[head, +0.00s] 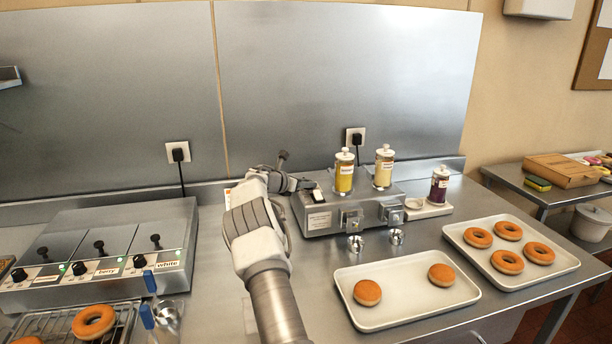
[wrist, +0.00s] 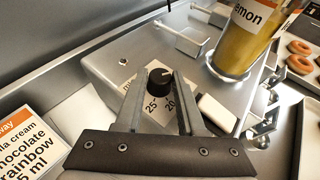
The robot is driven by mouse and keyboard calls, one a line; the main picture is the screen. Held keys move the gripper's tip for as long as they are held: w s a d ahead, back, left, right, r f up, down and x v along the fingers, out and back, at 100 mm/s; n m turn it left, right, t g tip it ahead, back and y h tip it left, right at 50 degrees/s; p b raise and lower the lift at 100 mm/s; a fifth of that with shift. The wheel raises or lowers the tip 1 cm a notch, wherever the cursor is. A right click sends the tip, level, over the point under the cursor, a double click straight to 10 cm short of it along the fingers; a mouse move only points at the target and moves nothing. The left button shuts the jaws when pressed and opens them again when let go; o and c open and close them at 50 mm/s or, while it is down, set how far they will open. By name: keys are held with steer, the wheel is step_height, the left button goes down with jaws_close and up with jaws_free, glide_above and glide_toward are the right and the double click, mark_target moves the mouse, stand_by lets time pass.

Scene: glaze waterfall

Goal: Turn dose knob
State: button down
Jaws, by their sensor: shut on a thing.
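The dose knob (wrist: 160,80) is a black round knob with a pale pointer mark, on the top plate of the steel filling machine (head: 330,222). The numbers 25 and 20 show on the dial beside it in the wrist view. My gripper (wrist: 160,88) is shut on the knob, one finger on each side of it. In the head view my gripper (head: 308,185) is at the left end of the machine and the knob is hidden by it. A white rectangular button (wrist: 217,112) is right of the fingers.
Trays of buns (head: 440,312) and doughnuts (head: 552,274) lie to the right. A glaze unit (head: 100,285) is at left. A printed card (wrist: 28,150) is near the fingers.

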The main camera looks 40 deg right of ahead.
steer(key=shift+w+d+r+m+g+p, duration=0.15)
steer(key=shift+r+m+g+p, duration=0.4)
steer(key=shift+p, duration=0.65)
steer(key=shift+f+m+g, duration=0.25)
steer(key=shift+f+g, duration=0.1)
steer(key=shift+f, duration=0.1)
steer(key=c, duration=0.5)
jaws_free()
steer(key=shift+a+f, duration=0.1)
steer(key=shift+a, duration=0.1)
steer(key=v, duration=1.7)
steer(key=shift+a+b, duration=0.25)
steer(key=shift+b, duration=0.15)
